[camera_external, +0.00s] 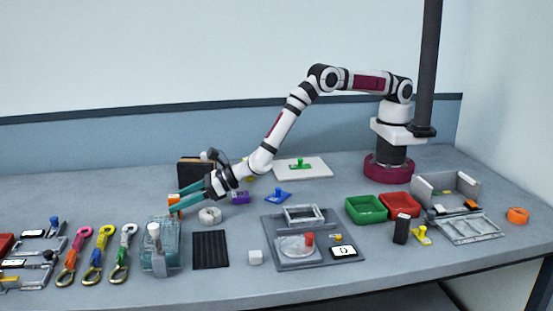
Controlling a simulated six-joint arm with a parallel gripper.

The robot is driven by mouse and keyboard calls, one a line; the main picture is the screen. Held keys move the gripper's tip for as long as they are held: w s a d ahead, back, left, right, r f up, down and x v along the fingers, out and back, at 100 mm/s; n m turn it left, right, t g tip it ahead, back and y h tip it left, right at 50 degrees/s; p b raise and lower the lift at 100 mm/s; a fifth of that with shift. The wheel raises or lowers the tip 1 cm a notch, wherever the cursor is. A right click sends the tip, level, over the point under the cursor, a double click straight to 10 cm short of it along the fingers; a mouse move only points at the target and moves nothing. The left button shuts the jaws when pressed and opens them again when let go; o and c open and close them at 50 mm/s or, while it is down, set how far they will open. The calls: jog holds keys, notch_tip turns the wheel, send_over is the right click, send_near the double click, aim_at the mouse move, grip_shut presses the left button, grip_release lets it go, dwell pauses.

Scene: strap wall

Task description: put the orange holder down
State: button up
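A small orange holder (173,200) shows at the left of the middle of the table, in front of a dark upright box. My gripper (181,199) reaches to the left with its two teal fingers. The fingers sit on either side of the orange holder at their tips and appear closed on it. The fingers hide part of the holder. I cannot tell whether its underside touches the table.
A clear teal bin (174,262) stands in front of the gripper, beside a black ribbed mat (210,250). A white ring (210,216) and a purple block (240,198) are close on the right. The dark box (190,172) stands behind. Several straps lie at left.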

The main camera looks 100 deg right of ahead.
jog(key=shift+s+r, duration=0.15)
jog(key=shift+r, duration=0.05)
jog(key=v, duration=1.2)
jog(key=s+d+r+m+g+h, duration=0.1)
jog(key=s+d+r+m+h, duration=0.1)
jog(key=d+r+m+h, duration=0.75)
jog(key=s+d+r+m+g, duration=0.3)
jog(key=s+d+m+g, duration=0.1)
jog(key=s+d+m, duration=0.45)
jog(key=s+d+r+m+g, duration=0.4)
jog(key=s+d+m, duration=0.3)
jog(key=s+d, duration=0.2)
jog(key=s+f+m+g+y, duration=0.1)
jog(key=s+m+g+y, duration=0.25)
jog(key=s+m, duration=0.55)
jog(key=s+a+f+m+g+y, duration=0.1)
jog(key=s+a+m+y, duration=0.6)
jog(key=s+a, duration=0.6)
jog(key=shift+s+a+f+m+y, duration=0.3)
jog(key=shift+s+y, duration=0.1)
jog(key=shift+s, duration=0.25)
